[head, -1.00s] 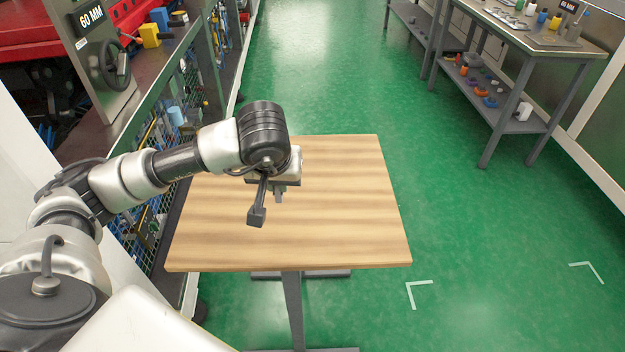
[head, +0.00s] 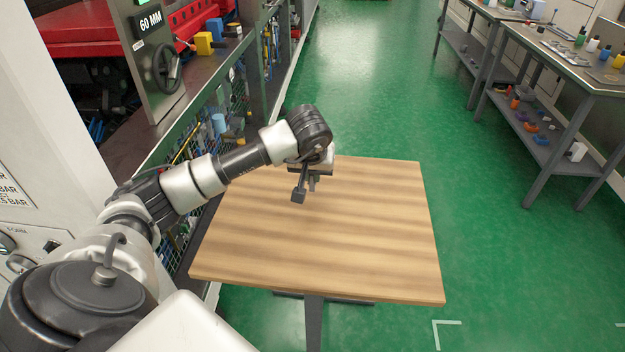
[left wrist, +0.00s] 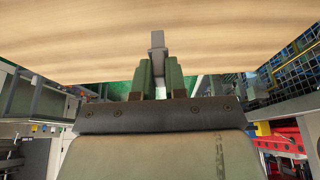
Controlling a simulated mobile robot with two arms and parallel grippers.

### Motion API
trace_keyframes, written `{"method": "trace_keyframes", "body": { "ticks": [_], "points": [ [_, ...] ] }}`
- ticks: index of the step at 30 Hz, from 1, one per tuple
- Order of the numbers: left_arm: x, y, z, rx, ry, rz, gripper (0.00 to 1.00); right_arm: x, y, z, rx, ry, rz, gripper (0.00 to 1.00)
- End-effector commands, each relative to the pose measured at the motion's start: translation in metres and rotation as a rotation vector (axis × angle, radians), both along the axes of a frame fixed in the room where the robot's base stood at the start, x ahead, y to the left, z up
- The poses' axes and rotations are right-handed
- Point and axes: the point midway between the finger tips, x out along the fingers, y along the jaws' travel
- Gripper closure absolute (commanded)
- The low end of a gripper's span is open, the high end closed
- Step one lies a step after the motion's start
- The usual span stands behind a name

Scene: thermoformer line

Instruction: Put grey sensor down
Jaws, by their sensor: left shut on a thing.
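My left gripper (head: 313,182) is above the far part of a wooden table (head: 330,245), pointing down. In the left wrist view its two fingers (left wrist: 159,70) are shut on the grey sensor (left wrist: 157,40), a small slim grey piece that sticks out beyond the fingertips toward the wooden top. My right gripper is not in view.
The table top is otherwise bare. A machine with a handwheel (head: 167,68) and a "60 MM" sign stands at the left, next to mesh-fronted shelving. A grey workbench (head: 565,75) with small items stands at the right. Green floor (head: 400,100) lies open between them.

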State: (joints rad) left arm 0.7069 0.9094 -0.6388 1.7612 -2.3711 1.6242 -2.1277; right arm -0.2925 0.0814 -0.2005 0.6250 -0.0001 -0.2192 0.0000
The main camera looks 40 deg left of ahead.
Motion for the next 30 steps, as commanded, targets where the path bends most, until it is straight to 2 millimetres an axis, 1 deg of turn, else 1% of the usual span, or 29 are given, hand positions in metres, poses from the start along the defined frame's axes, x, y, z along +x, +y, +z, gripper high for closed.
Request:
{"method": "trace_keyframes", "body": {
  "ticks": [1, 5, 13, 17, 18, 22, 30],
  "points": [
    [-0.001, -0.001, -0.01, -0.001, 0.005, -0.001, 1.0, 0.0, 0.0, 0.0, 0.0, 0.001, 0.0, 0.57],
    [-0.001, 0.0, -0.024, 0.0, 0.003, -0.001, 1.0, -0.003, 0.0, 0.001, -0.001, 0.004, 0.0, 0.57],
    [0.0, 0.0, -0.026, 0.0, 0.0, -0.001, 1.0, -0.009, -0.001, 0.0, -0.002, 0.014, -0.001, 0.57],
    [0.0, 0.0, -0.03, 0.001, 0.001, -0.001, 1.0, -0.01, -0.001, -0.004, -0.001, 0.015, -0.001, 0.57],
    [-0.001, 0.0, -0.028, 0.0, 0.0, -0.001, 0.82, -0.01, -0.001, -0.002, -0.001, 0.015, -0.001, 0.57],
    [-0.001, -0.001, -0.028, 0.0, 0.0, -0.001, 0.62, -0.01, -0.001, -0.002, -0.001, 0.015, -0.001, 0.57],
    [-0.001, -0.001, -0.027, 0.0, 0.001, -0.001, 0.62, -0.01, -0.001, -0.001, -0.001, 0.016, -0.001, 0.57]
  ]
}}
